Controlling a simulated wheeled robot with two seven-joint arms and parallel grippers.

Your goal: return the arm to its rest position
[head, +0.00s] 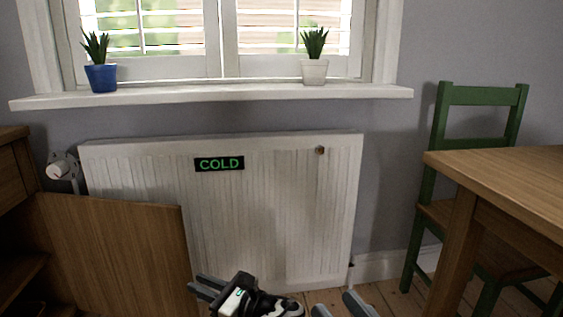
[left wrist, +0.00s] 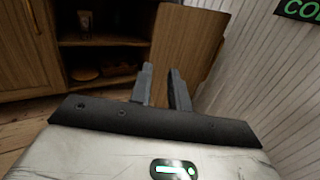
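My left gripper (head: 200,283) is low in the head view, in front of the lower part of the radiator. Its two fingers show with a gap between them in the left wrist view (left wrist: 161,68), and nothing is between them. My right gripper (head: 340,305) is at the bottom edge of the head view, to the right of the left one. Its two grey fingers stand apart with nothing visible between them; the rest of it is out of frame.
A white radiator (head: 270,210) with a "COLD" sign (head: 219,163) stands under the window sill (head: 210,96). A cabinet with an open wooden door (head: 115,255) is at left; its shelf holds small items (left wrist: 85,20). A wooden table (head: 510,172) and green chair (head: 432,150) are at right.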

